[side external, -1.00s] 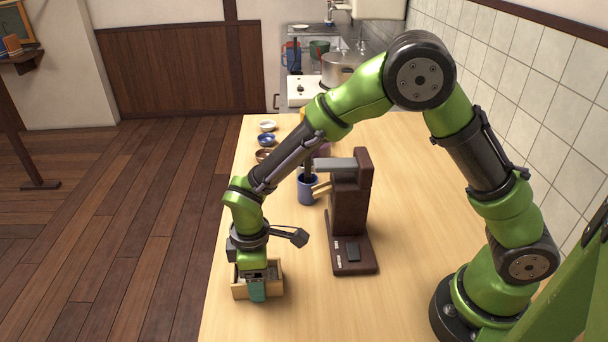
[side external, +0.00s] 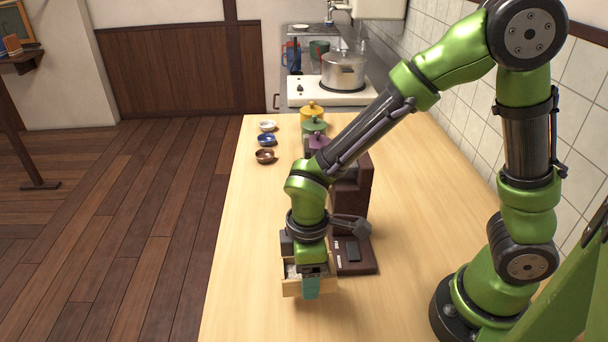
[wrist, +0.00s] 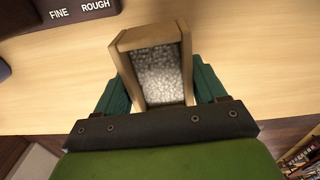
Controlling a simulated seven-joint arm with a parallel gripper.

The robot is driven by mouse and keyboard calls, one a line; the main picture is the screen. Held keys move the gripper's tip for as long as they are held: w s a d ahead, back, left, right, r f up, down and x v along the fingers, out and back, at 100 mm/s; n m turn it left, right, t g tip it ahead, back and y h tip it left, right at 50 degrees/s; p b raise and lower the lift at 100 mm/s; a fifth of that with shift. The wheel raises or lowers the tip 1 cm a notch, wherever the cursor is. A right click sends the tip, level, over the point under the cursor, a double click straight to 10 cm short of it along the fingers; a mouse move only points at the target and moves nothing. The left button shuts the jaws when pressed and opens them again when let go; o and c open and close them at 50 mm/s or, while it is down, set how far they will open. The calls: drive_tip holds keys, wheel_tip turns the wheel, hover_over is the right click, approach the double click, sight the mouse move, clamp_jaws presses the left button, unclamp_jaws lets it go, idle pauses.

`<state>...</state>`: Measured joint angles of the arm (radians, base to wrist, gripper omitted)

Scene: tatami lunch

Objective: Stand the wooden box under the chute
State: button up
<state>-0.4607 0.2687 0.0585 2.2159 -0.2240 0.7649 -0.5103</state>
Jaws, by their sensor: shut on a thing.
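The wooden box (side external: 290,289) is a small open light-wood box at the front of the table. In the wrist view, the box (wrist: 126,43) holds pale grey-white granules. My gripper (side external: 312,284) is shut on it, with a green finger along each side. I cannot tell whether the box touches the table. The dark brown mill (side external: 351,200) stands just behind and right of the box. Its base, marked FINE and ROUGH, shows in the wrist view (wrist: 75,10). The chute is hidden behind my arm.
White (side external: 268,125), blue (side external: 266,140) and brown (side external: 265,156) bowls stand along the table's left side. Yellow (side external: 313,108), green (side external: 314,125) and purple (side external: 319,141) lidded pots stand beside them.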

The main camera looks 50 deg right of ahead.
drive_tip(key=s+d, duration=0.1)
drive_tip(key=s, duration=0.1)
drive_tip(key=s+d, duration=0.2)
drive_tip(key=s, duration=0.1)
drive_tip(key=shift+s+r, duration=0.35)
drive_tip(key=shift+r, duration=0.05)
drive_tip(key=w+r+m, duration=0.1)
drive_tip(key=w+r, duration=0.1)
drive_tip(key=w+r+m, duration=0.2)
drive_tip(key=r, duration=0.1)
drive_tip(key=shift+w, duration=0.35)
drive_tip(key=w+d+r+m, duration=0.55)
drive_tip(key=w+r, duration=0.25)
drive_tip(key=r, duration=0.3)
drive_tip(key=w+d+r+m, duration=0.5)
drive_tip(key=w+d+r, duration=0.25)
drive_tip(key=r, duration=0.25)
wheel_tip(320, 180, down, 8)
drive_tip(key=s+n, duration=0.1)
drive_tip(key=n, duration=0.2)
drive_tip(key=shift+s+n, duration=0.35)
drive_tip(key=shift+a+r, duration=0.1)
drive_tip(key=shift+a, duration=0.05)
